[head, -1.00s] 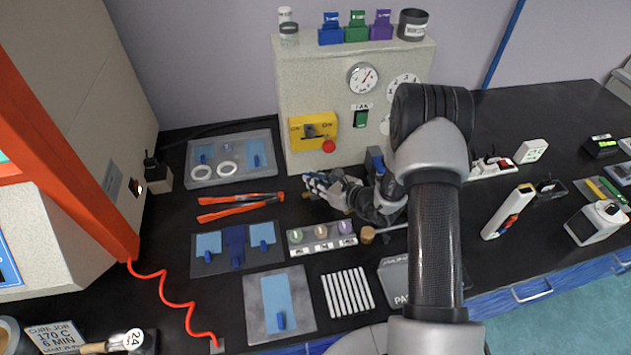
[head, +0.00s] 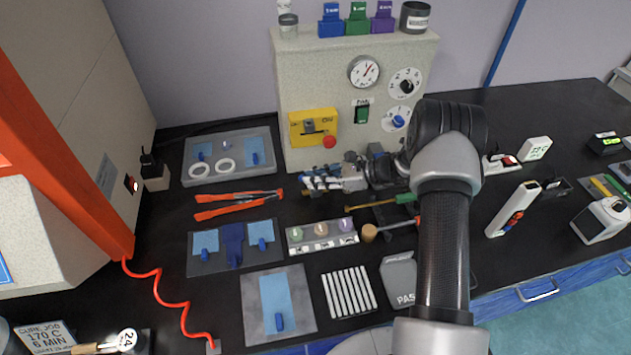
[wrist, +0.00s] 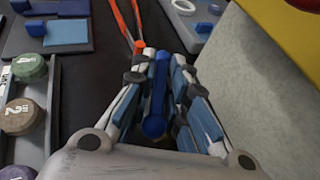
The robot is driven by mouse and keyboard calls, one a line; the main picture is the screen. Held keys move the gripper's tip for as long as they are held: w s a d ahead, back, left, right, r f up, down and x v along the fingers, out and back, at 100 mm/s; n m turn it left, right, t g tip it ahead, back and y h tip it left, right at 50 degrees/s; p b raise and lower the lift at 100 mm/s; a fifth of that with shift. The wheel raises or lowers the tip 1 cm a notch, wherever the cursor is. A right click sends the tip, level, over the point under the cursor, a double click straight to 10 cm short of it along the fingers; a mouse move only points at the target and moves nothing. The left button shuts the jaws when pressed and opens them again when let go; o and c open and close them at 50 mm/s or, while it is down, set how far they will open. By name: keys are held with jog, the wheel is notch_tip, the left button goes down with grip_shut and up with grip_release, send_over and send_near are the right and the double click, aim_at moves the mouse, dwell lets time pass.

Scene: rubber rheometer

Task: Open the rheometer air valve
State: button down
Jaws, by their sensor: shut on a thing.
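The rheometer (head: 290,75) is a speckled grey cabinet at the back. Its front has a yellow panel (head: 298,133) with a dark lever piece and a red knob (head: 329,141), a green switch (head: 361,114) and a blue knob (head: 398,121). I cannot tell which part is the air valve. My gripper (head: 306,183) lies low in front of the cabinet, below the yellow panel, pointing left. In the wrist view its fingers (wrist: 160,65) are shut on a blue bar (wrist: 159,95) with a rounded end. I cannot see whether the bar is fixed to anything.
Orange tongs (head: 220,207) lie just beyond my fingertips. A tray with white rings (head: 268,135) stands behind them. Bare black bench lies between the tongs and the cabinet.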

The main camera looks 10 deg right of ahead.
jog(key=shift+n+g+y+b, duration=0.3)
jog(key=shift+n+g+b, duration=0.25)
jog(key=shift+n+g, duration=0.3)
jog(key=c, duration=1.7)
grip_release()
